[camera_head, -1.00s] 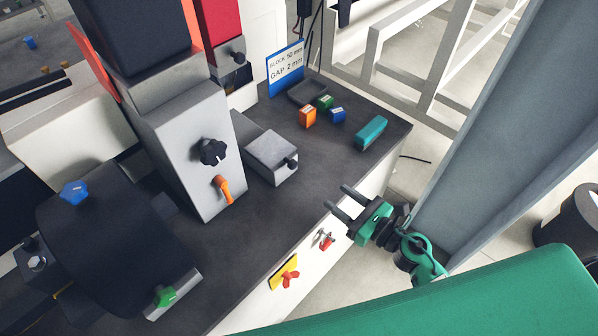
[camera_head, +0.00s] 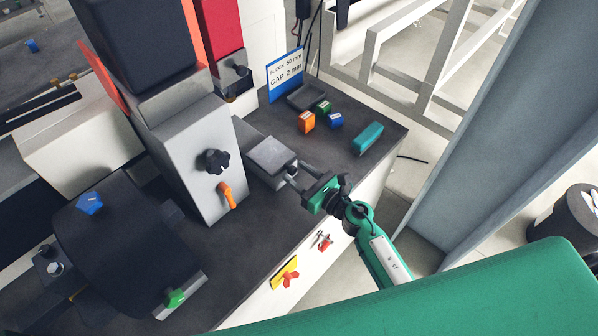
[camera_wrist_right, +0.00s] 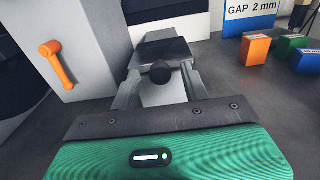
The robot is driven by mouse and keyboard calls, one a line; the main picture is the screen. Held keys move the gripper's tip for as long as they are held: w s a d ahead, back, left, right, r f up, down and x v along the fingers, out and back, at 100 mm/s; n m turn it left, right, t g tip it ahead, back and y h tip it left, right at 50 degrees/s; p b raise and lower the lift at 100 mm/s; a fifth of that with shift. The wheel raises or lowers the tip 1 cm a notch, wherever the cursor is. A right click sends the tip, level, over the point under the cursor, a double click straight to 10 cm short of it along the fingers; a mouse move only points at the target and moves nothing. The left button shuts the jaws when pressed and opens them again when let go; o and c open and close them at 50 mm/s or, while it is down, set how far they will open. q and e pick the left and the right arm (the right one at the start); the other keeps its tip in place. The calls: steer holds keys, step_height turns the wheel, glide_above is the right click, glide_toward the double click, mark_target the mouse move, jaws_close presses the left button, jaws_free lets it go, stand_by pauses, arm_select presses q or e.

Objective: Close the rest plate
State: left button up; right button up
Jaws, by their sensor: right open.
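A low grey block with a flat top plate (camera_head: 272,154), which I take to be the rest plate, sits on the dark bench beside the tall grey housing. It also shows in the right wrist view (camera_wrist_right: 163,48). A round dark knob (camera_wrist_right: 160,72) sticks out of its near face. My right gripper (camera_head: 297,173) is open, with its fingers pointing at this face. In the right wrist view its two fingers lie left and right of the knob, not shut on it. Whether they touch it I cannot tell. My left gripper is not in view.
The grey housing (camera_head: 190,150) carries a black star knob (camera_head: 216,161) and an orange lever (camera_head: 227,195). Orange (camera_head: 306,122), green and blue blocks and a teal block (camera_head: 368,138) stand behind, near a gap sign (camera_head: 285,73).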

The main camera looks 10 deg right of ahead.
mark_target(285, 165)
jaws_close()
steer(key=b+x, duration=0.1)
steer(key=x, duration=0.7)
steer(key=shift+s, duration=0.1)
jaws_free()
